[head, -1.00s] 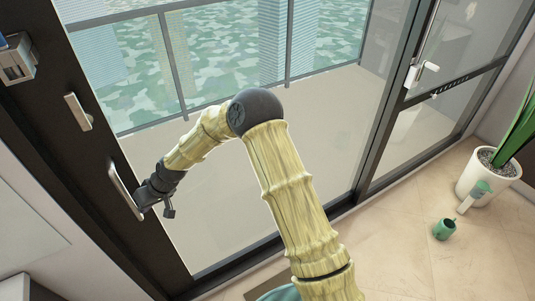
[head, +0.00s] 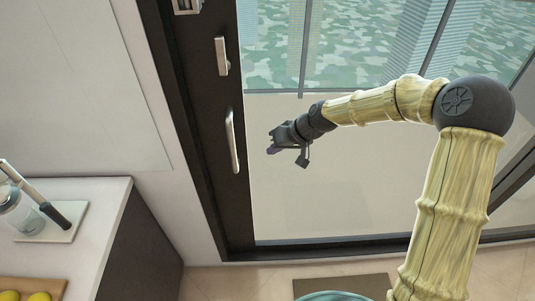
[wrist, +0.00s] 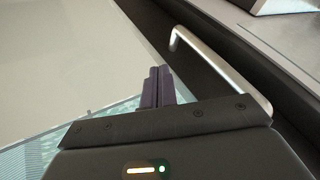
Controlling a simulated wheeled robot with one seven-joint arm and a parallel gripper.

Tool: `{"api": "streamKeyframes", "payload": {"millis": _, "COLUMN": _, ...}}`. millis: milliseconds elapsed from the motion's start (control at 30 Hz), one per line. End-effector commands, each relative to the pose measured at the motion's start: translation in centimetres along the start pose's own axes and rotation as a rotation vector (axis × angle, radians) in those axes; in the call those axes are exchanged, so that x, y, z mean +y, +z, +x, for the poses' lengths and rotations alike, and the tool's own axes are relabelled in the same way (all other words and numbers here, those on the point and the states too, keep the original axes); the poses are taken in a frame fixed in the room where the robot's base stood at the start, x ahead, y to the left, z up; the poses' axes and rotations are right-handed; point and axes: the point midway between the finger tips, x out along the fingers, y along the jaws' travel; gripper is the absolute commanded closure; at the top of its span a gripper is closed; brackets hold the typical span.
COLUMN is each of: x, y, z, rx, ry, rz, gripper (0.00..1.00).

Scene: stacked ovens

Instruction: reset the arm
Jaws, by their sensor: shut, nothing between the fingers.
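My gripper (head: 272,149) is at the end of my arm, which is bent over in front of the glass door. In the wrist view my gripper (wrist: 158,86) shows its two dark fingers pressed together with nothing between them. A silver door handle (head: 233,141) stands on the dark door frame, to the left of my gripper and apart from it. The handle also shows in the wrist view (wrist: 222,70), just right of the fingers.
A smaller latch (head: 222,56) sits above the handle on the dark frame (head: 190,120). A counter (head: 110,205) with a tray of yellow fruit (head: 35,290) and a glass jar (head: 18,215) is at the lower left. Open space lies before the glass (head: 330,190).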

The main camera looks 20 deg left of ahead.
Motion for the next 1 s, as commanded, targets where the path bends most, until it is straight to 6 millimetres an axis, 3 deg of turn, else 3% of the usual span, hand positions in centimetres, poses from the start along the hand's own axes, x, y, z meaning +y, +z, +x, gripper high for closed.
{"api": "streamKeyframes", "payload": {"millis": 633, "x": 0.1, "y": 0.8, "z": -0.6, "rx": -0.016, "ry": 0.027, "rz": -0.002, "gripper": 1.00}}
{"api": "streamKeyframes", "payload": {"millis": 767, "x": 1.4, "y": 3.2, "z": -2.3, "rx": -0.059, "ry": 0.113, "rz": 0.016, "gripper": 1.00}}
{"api": "streamKeyframes", "payload": {"millis": 1000, "x": 5.1, "y": 10.2, "z": -9.1, "rx": -0.134, "ry": 0.346, "rz": 0.123, "gripper": 1.00}}
